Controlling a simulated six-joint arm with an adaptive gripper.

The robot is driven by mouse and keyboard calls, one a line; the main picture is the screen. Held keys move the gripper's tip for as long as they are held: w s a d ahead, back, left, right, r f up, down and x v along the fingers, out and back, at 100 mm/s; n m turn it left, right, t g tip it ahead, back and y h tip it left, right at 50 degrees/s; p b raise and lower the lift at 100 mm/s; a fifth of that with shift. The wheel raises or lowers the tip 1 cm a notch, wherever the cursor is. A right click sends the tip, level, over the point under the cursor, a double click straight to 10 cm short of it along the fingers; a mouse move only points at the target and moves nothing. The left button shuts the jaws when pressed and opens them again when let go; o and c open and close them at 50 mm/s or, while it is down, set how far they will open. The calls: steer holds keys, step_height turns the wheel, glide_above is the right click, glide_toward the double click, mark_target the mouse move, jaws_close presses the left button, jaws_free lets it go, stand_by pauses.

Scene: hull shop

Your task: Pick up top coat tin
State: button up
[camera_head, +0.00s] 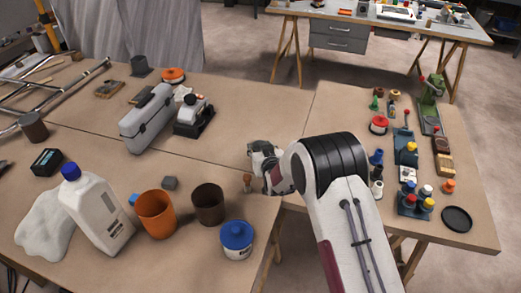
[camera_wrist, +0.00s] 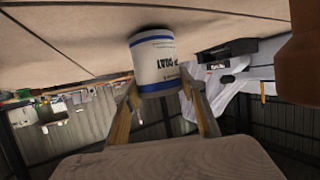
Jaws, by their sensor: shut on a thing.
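In the wrist view, a white tin (camera_wrist: 155,62) with blue bands and a partly readable label ending in "COAT" stands between the two fingers of my gripper (camera_wrist: 160,94). The fingers are shut on the tin near its lower end in the picture. The wrist picture appears upside down, with the tabletop above the tin; I cannot tell whether tin and table touch. In the head view, my gripper (camera_head: 264,163) is over the right part of the left table, and the held tin is not clearly visible there.
Several small items crowd the right table (camera_head: 325,110).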

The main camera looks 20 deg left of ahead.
mark_target(261, 145)
steer(key=shift+r, duration=4.7)
